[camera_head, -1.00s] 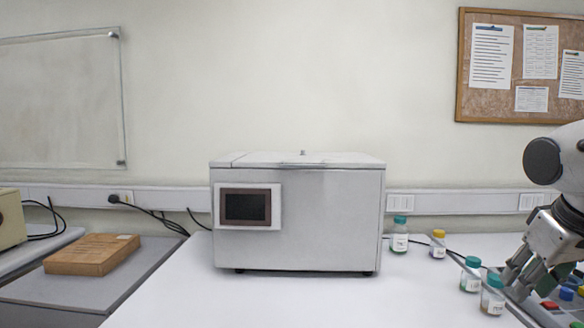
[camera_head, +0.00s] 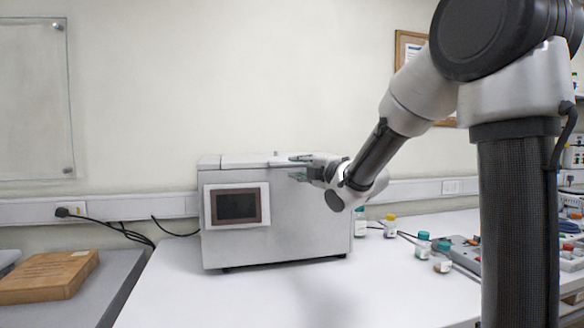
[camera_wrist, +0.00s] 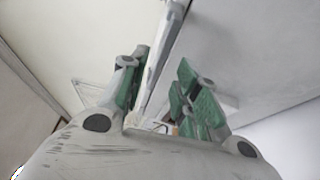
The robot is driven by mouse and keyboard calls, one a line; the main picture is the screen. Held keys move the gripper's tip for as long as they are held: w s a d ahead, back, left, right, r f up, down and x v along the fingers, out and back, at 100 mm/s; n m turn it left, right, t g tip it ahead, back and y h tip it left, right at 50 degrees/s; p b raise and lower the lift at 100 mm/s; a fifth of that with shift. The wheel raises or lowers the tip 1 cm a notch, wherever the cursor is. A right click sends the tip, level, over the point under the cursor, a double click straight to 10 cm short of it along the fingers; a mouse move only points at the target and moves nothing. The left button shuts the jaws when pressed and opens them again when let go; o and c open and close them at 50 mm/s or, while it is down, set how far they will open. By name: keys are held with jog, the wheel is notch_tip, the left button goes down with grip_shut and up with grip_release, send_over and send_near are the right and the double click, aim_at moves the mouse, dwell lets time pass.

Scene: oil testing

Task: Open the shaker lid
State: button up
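The shaker is a silver-grey box (camera_head: 290,228) on the white bench, with a dark screen on its front left. Its flat lid (camera_head: 245,160) lies closed on top. My gripper (camera_head: 299,167) is at the upper front edge of the shaker, to the right of the screen, its green-padded fingers apart. In the wrist view, my gripper (camera_wrist: 165,90) shows both fingers spread, with a narrow grey lid edge (camera_wrist: 160,60) running between them. I cannot tell whether either finger touches it.
Several small bottles with coloured caps, such as a yellow-capped one (camera_head: 390,226), stand right of the shaker. A grey tray (camera_head: 466,252) lies beyond them. The bench in front of the shaker is clear.

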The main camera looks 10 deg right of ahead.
aim_at(291, 166)
jog(key=x, duration=0.4)
jog(key=shift+w, duration=0.1)
jog(key=shift+d, duration=0.1)
grip_shut()
